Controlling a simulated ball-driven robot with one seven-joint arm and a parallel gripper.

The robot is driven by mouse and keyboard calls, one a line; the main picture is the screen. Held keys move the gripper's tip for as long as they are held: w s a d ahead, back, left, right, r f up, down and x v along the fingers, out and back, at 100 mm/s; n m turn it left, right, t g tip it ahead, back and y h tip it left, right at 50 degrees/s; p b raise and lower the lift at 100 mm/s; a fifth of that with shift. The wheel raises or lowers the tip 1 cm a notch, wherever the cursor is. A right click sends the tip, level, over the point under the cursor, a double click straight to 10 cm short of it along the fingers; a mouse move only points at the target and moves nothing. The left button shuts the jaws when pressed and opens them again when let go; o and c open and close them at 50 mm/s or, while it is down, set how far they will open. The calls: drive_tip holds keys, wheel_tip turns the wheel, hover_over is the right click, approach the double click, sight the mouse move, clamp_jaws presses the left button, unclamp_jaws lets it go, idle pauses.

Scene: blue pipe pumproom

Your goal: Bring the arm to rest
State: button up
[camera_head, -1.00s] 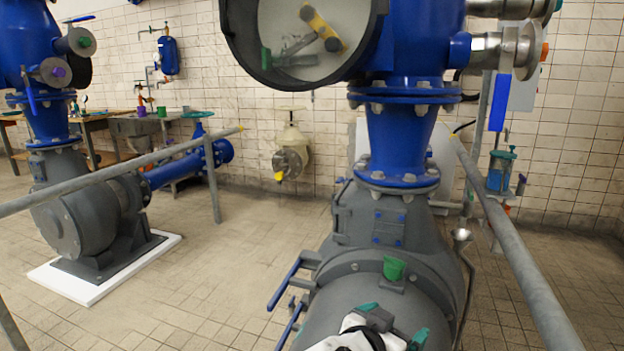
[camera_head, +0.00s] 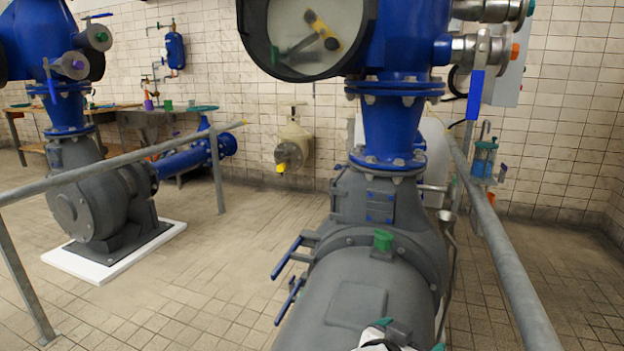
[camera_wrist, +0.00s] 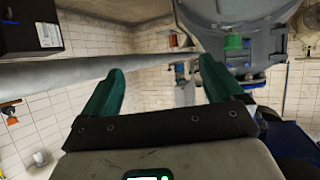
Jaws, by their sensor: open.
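My gripper (camera_wrist: 158,84) shows in the wrist view with its two green fingers spread wide apart and nothing between them. In the head view only the top of my gripper (camera_head: 400,335) shows at the bottom edge, in front of the grey pump housing (camera_head: 362,290); its fingertips are mostly cut off there. The wrist view looks tilted or upside down, with the grey pump housing (camera_wrist: 235,20) and its green cup-like cap (camera_wrist: 233,42) at the top right.
A grey railing (camera_head: 500,255) runs close by on the right, and it crosses the wrist view (camera_wrist: 75,74) at left. Another railing (camera_head: 110,165) stands at left before a second pump (camera_head: 95,205). Blue handles (camera_head: 288,258) stick out left of the housing. Tiled floor (camera_head: 200,290) lies open between.

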drive_tip(key=s+d+f+n+g+y, duration=0.3)
drive_tip(key=s+d+f+n+g, duration=0.15)
drive_tip(key=s+d+f, duration=1.05)
drive_tip(key=s+a+f+n+g+y, duration=0.1)
drive_tip(key=s+a+f+g+y, duration=0.2)
drive_tip(key=s, duration=0.7)
drive_tip(key=s+a+f+n+g+y, duration=0.15)
drive_tip(key=s+f, duration=0.25)
drive_tip(key=s, duration=0.7)
wheel_tip(320, 180, up, 22)
drive_tip(key=p, duration=2.1)
drive_tip(key=shift+w+a+f+n+y, duration=0.2)
drive_tip(key=shift+w+n+y, duration=0.1)
drive_tip(key=shift+w+y, duration=0.15)
